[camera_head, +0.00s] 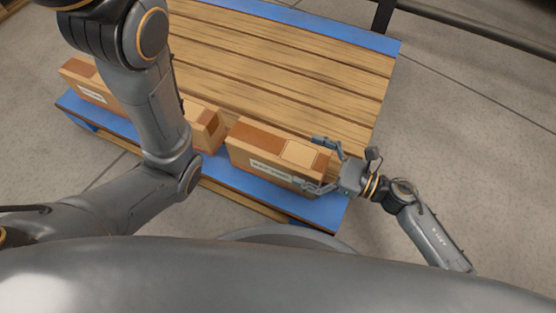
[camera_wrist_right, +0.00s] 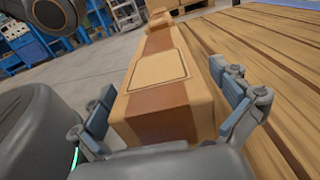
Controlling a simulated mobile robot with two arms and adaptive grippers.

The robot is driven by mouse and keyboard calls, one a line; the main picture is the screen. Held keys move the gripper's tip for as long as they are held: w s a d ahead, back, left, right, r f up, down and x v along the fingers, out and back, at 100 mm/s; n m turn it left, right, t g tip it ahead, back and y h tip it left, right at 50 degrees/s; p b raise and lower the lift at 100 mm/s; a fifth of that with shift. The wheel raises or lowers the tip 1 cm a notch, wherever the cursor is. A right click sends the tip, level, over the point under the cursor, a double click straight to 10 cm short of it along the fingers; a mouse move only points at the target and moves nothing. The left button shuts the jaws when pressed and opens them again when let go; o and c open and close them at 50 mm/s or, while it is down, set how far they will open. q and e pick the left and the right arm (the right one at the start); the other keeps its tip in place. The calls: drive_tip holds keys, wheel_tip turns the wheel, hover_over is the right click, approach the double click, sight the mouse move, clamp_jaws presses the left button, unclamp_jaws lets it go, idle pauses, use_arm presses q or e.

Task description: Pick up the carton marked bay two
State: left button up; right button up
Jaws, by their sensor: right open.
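A long brown carton (camera_head: 243,155) with a white label and a pale top patch lies at the right on the pallet's near edge. Its label is too small to read, so I cannot tell its bay. My right gripper (camera_head: 309,162) is open at this carton's right end, one finger on each long side. In the right wrist view the carton (camera_wrist_right: 160,115) runs away from me between the open fingers (camera_wrist_right: 162,82); firm contact does not show. My left arm crosses the head view, and its gripper is out of sight.
The wooden pallet (camera_head: 290,75) has blue edges and bare slats behind the cartons. A carton end (camera_head: 205,122) and another carton part (camera_head: 88,82) lie further left, partly hidden by my left arm. Grey floor (camera_head: 470,130) is open at right.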

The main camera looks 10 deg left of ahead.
drive_tip(key=shift+w+a+r, duration=0.1)
drive_tip(key=shift+w+a, duration=0.05)
drive_tip(key=shift+a, duration=0.3)
drive_tip(key=shift+c, duration=0.2)
drive_tip(key=c, duration=1.8)
drive_tip(key=shift+r, duration=0.15)
